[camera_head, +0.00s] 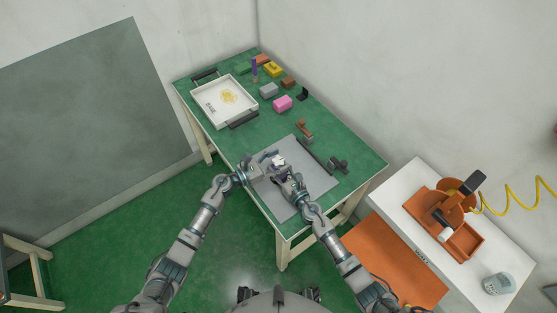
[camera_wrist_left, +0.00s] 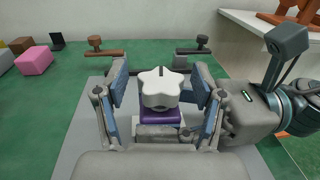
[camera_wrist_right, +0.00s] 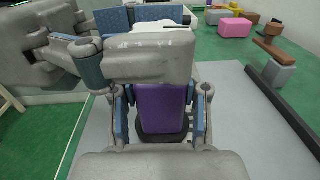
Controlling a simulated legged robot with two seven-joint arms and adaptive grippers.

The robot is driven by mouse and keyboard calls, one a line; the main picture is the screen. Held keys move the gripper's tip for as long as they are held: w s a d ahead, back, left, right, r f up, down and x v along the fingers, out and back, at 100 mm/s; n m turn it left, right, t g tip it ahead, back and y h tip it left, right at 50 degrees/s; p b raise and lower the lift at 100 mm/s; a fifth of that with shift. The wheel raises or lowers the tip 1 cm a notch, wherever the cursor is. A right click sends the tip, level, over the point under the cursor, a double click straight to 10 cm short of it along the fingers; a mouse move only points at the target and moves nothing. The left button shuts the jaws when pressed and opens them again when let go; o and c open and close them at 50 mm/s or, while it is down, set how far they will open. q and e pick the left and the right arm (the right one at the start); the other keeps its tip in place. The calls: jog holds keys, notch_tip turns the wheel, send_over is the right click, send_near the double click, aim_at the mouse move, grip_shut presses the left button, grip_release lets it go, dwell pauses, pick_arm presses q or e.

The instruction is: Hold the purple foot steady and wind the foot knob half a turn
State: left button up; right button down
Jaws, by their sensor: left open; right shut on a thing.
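The purple foot (camera_wrist_right: 160,106) stands on the grey mat and fills the space between the fingers of my right gripper (camera_wrist_right: 159,118), which is shut on it. In the left wrist view a strip of the purple foot (camera_wrist_left: 160,117) shows below the white star-shaped foot knob (camera_wrist_left: 160,87). My left gripper (camera_wrist_left: 160,92) is open, with one blue-padded finger on each side of the knob and a gap on both sides. In the head view the knob (camera_head: 278,161) shows small and pale between my two hands. The foot's base is partly hidden by the grippers.
The grey mat (camera_head: 318,179) lies on the green table, with a dark bar (camera_head: 315,156) and a dark clamp-like part (camera_head: 338,164) on its right. A white tray (camera_head: 207,101) and several coloured blocks, one pink (camera_head: 283,103), stand farther back.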

pick_arm(q)
jog(key=c, duration=1.2)
jog(key=shift+o, duration=0.2)
jog(key=shift+w+m+g+h, duration=0.15)
jog(key=shift+m+g+h, duration=0.15)
jog(key=shift+m+g, duration=0.3)
jog(key=shift+a+m+g+h, duration=0.1)
jog(key=shift+m+g+h, duration=0.35)
jog(key=shift+g, duration=0.55)
jog(key=shift+f+m+g+h, duration=0.1)
jog(key=shift+m+g+h, duration=0.1)
jog(key=shift+m+g, duration=1)
jog(key=shift+m+g+h, duration=0.15)
jog(key=shift+m+g, duration=0.5)
jog(key=shift+g, duration=1.25)
jog(key=o, duration=1.2)
jog(key=shift+c, duration=0.2)
